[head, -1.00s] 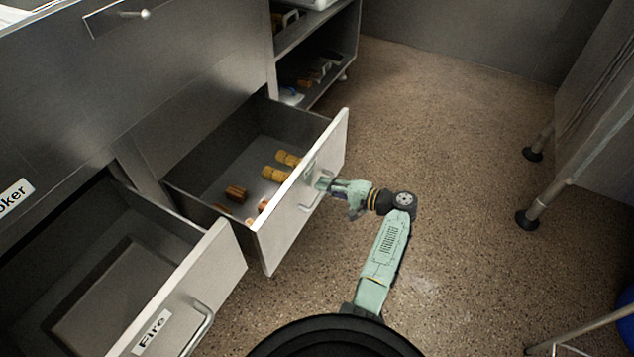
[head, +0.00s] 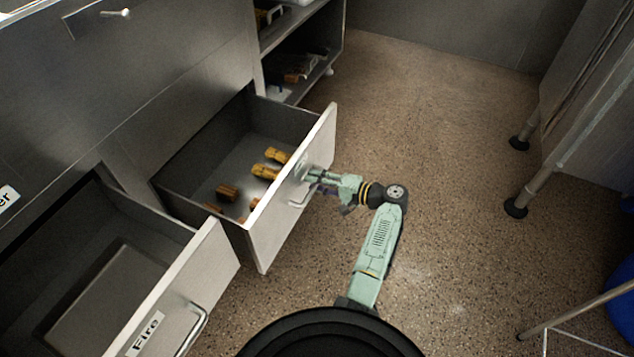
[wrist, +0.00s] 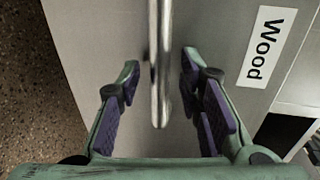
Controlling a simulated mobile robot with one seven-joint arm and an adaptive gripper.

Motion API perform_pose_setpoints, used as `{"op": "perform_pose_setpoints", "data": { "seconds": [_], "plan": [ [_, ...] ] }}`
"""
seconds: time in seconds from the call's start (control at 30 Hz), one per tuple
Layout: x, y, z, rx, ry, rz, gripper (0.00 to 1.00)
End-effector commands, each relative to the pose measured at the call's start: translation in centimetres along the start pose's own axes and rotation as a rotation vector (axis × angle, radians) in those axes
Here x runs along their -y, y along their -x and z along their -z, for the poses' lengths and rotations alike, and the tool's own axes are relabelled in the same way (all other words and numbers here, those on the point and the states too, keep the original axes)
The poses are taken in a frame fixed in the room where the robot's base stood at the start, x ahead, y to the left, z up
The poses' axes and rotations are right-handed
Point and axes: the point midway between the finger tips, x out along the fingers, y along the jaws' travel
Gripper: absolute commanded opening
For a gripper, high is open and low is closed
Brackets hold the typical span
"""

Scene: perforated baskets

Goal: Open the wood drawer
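The wood drawer (head: 283,203) is pulled out from the cabinet, with several orange and yellow blocks (head: 265,171) inside. In the wrist view its front panel (wrist: 225,50) carries a "Wood" label (wrist: 263,45) and a metal bar handle (wrist: 160,70). My gripper (wrist: 160,85) is open, with its two purple-padded fingers on either side of the handle and gaps between pads and bar. In the head view my gripper (head: 318,180) is at the drawer's front; its fingertips are partly hard to make out there.
The drawer labelled "Fire" (head: 185,290) also stands open at the lower left. Open shelves (head: 300,60) stand behind the wood drawer. Table legs (head: 530,180) stand at the right. The speckled floor (head: 440,130) between is clear.

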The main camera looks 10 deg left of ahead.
Motion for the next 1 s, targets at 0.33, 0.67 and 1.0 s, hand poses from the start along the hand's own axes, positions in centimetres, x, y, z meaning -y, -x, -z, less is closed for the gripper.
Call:
{"op": "perform_pose_setpoints", "data": {
  "seconds": [0.33, 0.67, 1.0],
  "plan": [
    [0.0, 4.3, 0.1, -0.006, 0.0, 0.0, 0.33],
    [0.0, 10.6, 0.1, -0.003, 0.0, 0.0, 0.33],
    [0.0, 12.1, 0.0, 0.0, 0.0, 0.0, 0.33]
  ]
}}
